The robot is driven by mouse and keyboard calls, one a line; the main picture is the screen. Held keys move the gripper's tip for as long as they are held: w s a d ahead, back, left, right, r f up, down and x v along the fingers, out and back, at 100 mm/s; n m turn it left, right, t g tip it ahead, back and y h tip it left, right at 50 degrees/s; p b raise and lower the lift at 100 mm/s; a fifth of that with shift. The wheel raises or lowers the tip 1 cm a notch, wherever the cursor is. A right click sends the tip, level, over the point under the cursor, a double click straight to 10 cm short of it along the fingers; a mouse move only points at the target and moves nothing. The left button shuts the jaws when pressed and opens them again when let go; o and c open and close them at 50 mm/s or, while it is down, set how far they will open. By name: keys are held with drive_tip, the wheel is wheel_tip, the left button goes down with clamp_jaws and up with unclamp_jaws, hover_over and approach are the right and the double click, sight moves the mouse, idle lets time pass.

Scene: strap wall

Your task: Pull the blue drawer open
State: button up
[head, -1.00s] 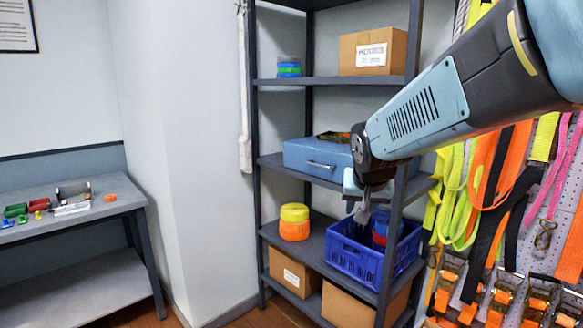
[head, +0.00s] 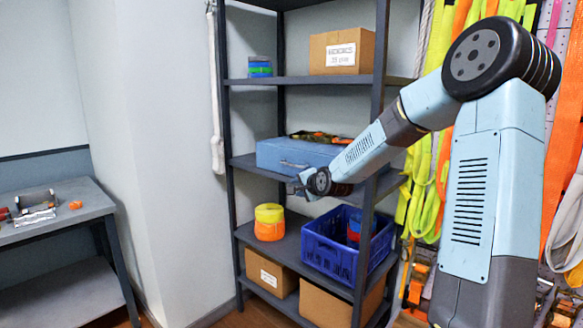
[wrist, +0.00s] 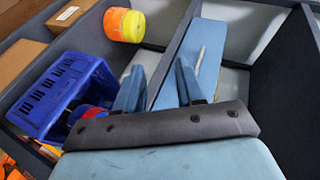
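The blue drawer (head: 330,153) sits on the middle shelf, with straps or similar items showing at its top. It looks closed, though my arm covers part of its front. My gripper (head: 299,188) is at the lower part of the drawer front in the head view. In the wrist view the two blue fingers of my gripper (wrist: 159,68) are spread apart with nothing between them. The drawer's front (wrist: 209,38) and its silver bar handle (wrist: 199,62) lie just beyond the right finger. I cannot tell whether that finger touches the handle.
Below the drawer, a blue crate (head: 332,259) and yellow-orange rolls (head: 269,222) stand on the lower shelf. Shelf posts (head: 366,225) flank the drawer. Straps hang on the wall (head: 431,180) at right. A grey bench (head: 75,215) is at left.

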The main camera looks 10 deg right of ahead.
sight(293, 165)
drive_tip(key=w+d+r+m+t, duration=0.3)
drive_tip(key=w+d+m, duration=0.2)
drive_tip(key=shift+y, duration=0.3)
drive_tip(key=x, duration=1.3)
drive_tip(key=shift+w+r, duration=0.3)
drive_tip(key=shift+c, duration=0.5)
clamp_jaws()
